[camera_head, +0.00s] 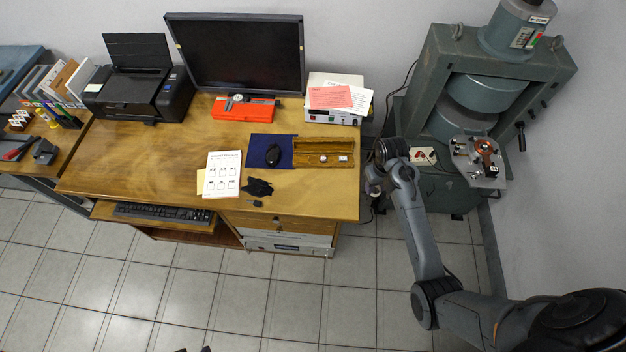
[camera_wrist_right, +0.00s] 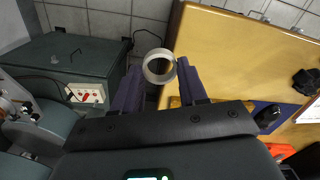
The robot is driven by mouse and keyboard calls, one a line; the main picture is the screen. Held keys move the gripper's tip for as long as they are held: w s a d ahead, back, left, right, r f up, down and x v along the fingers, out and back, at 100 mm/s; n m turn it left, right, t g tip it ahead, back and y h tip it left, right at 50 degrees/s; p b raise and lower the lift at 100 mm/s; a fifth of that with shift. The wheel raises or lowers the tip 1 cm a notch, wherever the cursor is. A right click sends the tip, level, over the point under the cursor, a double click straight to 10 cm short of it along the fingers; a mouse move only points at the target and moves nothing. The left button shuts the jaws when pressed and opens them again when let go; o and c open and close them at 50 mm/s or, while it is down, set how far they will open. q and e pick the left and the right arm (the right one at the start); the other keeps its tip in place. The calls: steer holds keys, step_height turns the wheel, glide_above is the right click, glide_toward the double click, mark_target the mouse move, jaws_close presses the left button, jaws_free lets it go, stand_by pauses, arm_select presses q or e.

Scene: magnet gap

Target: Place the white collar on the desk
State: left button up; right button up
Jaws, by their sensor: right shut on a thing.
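The white collar (camera_wrist_right: 159,66) is a pale ring held between the fingertips of my right gripper (camera_wrist_right: 158,72) in the right wrist view. In the head view my right gripper (camera_head: 373,182) is just off the right edge of the wooden desk (camera_head: 140,165), between the desk and the green magnet machine (camera_head: 435,85). The collar is too small there to make out clearly. Two small dark tips show at the bottom edge of the head view; I cannot tell if they are my left gripper.
On the desk's right part lie a wooden tray (camera_head: 322,165) with small parts, a blue mat (camera_head: 285,159) with a dark mouse (camera_head: 273,155), a black cloth-like item (camera_head: 258,187) and a printed sheet (camera_head: 222,174). A monitor (camera_head: 238,55) and printer (camera_head: 140,85) stand behind. The desk's left middle is clear.

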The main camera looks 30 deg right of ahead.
steer(key=w+a+f, duration=0.2)
steer(key=a, duration=0.1)
steer(key=w+a+f+b, duration=0.1)
steer(key=w+a+f, duration=0.1)
steer(key=w+a, duration=0.1)
steer(key=w+a+f, duration=0.2)
steer(key=a, duration=0.1)
steer(key=shift+w+a+f+b, duration=0.15)
steer(key=shift+w+f+b, duration=0.15)
steer(key=shift+w+f, duration=0.1)
steer(key=shift+f+b, duration=0.4)
steer(key=shift+f, duration=1.6)
steer(key=shift+f, duration=0.1)
steer(key=o, duration=1)
